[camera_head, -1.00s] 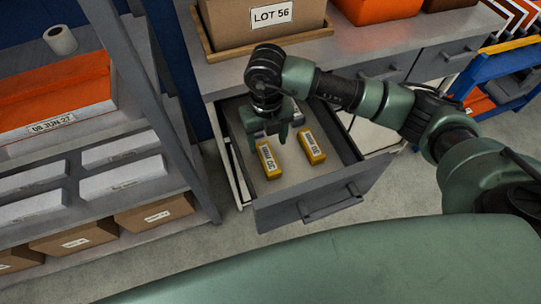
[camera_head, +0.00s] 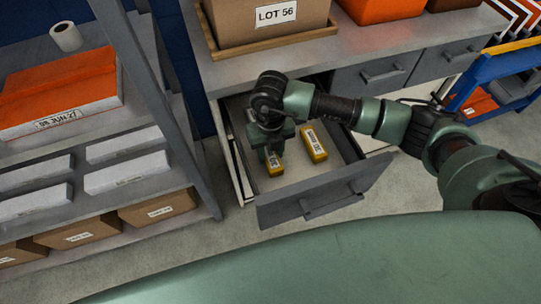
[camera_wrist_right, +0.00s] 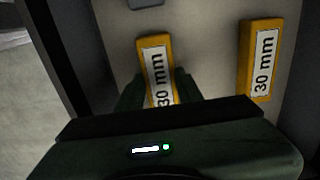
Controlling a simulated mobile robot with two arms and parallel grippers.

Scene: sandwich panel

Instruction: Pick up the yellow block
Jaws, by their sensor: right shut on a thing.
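Two yellow blocks with white labels lie in the open drawer (camera_head: 340,176). My right gripper (camera_head: 268,150) reaches down into the drawer and is shut on the left yellow block (camera_head: 274,165). In the right wrist view that yellow block (camera_wrist_right: 156,62) stands between the two dark fingers, its near end hidden by the gripper body. The right yellow block (camera_head: 314,145) lies beside it, apart from the gripper; its label reads 30 mm in the right wrist view (camera_wrist_right: 261,60). My left gripper does not show.
The counter (camera_head: 250,74) above holds a box labelled LOT 56 (camera_head: 268,22). A shelf unit (camera_head: 185,150) with boxes stands at left.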

